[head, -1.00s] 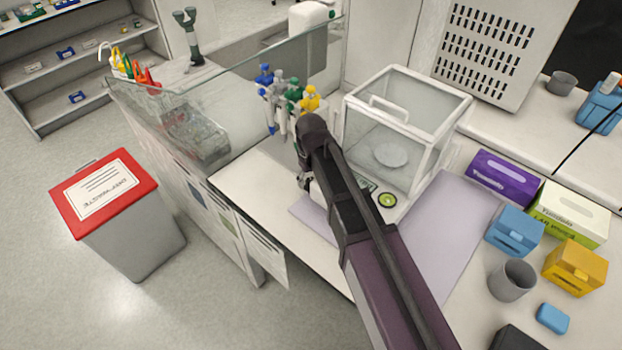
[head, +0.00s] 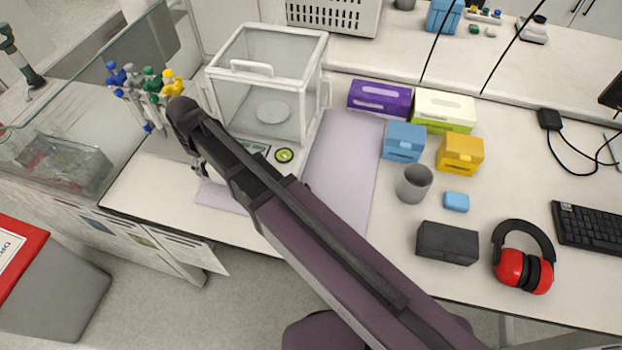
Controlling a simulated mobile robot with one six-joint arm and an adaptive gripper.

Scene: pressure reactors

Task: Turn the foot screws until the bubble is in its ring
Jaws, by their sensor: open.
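The analytical balance (head: 222,97) stands on the bench with a clear glass draft shield and a round pan inside. Its round green bubble level (head: 284,155) sits at the front right of its base, beside a small display. The bubble is too small to place against its ring. My gripper (head: 199,168) is at the balance's front left corner, partly hidden by my own arm, which crosses the front of the balance. It is open and I see nothing in it. The foot screws cannot be made out.
A pipette stand (head: 150,90) with coloured pipettes is left of the balance. A lilac mat (head: 345,165) lies under and right of it. Glove boxes (head: 380,98), a grey cup (head: 413,184), a black box (head: 447,243) and red earmuffs (head: 523,262) occupy the right bench.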

